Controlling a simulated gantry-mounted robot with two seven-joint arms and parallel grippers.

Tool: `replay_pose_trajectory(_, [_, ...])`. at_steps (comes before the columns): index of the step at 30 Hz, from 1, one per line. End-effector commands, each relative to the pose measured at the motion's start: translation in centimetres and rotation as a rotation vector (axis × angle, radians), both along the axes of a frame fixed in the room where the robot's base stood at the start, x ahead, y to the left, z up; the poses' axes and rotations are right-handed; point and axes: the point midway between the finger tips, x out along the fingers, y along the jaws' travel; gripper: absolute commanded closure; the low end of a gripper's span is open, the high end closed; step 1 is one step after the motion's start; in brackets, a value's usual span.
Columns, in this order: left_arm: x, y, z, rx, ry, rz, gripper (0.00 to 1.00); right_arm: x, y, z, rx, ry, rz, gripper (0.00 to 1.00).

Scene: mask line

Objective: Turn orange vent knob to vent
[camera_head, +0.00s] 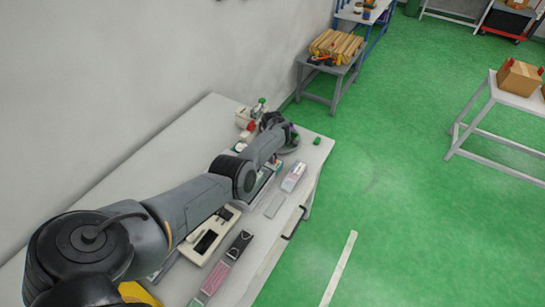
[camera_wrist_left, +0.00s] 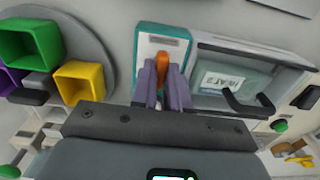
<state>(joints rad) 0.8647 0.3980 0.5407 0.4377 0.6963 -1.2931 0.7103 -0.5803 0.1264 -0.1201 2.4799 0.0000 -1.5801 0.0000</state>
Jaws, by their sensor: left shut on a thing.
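In the left wrist view, the orange vent knob (camera_wrist_left: 162,67) stands on a panel (camera_wrist_left: 165,37) with a white face and a teal border. The two purple-grey fingers of my left gripper (camera_wrist_left: 163,78) are shut on the knob, one on each side of it. The knob's lower part is hidden between the fingers. The vent marking on the panel cannot be read. In the head view, my left arm reaches over the white bench to its far end, and the fingertips and knob cannot be made out there. My right gripper is not in view.
In the left wrist view, a clear-windowed unit (camera_wrist_left: 240,75) with a black handle (camera_wrist_left: 247,103) stands right of the panel. Left are a green bin (camera_wrist_left: 32,43) and a yellow bin (camera_wrist_left: 84,82) on a round tray. The bench (camera_head: 115,190) is bare along the wall.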

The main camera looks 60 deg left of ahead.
Motion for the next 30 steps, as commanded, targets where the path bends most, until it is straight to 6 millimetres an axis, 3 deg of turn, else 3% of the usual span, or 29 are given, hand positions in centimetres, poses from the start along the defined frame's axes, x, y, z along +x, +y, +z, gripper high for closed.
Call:
replay_pose_trajectory(17, [-0.11,0.07,-0.14,0.002,0.002,0.040,1.00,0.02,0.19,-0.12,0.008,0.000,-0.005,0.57])
replay_pose_trajectory(18, [-0.11,0.07,-0.15,0.002,0.002,0.039,0.84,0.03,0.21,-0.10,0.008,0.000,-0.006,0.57])
replay_pose_trajectory(23, [-0.08,0.06,-0.10,0.002,0.001,0.038,0.60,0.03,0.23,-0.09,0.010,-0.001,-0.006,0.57])
replay_pose_trajectory(30, [-0.04,0.04,-0.03,0.001,0.000,0.037,0.60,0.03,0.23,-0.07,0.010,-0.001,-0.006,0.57])
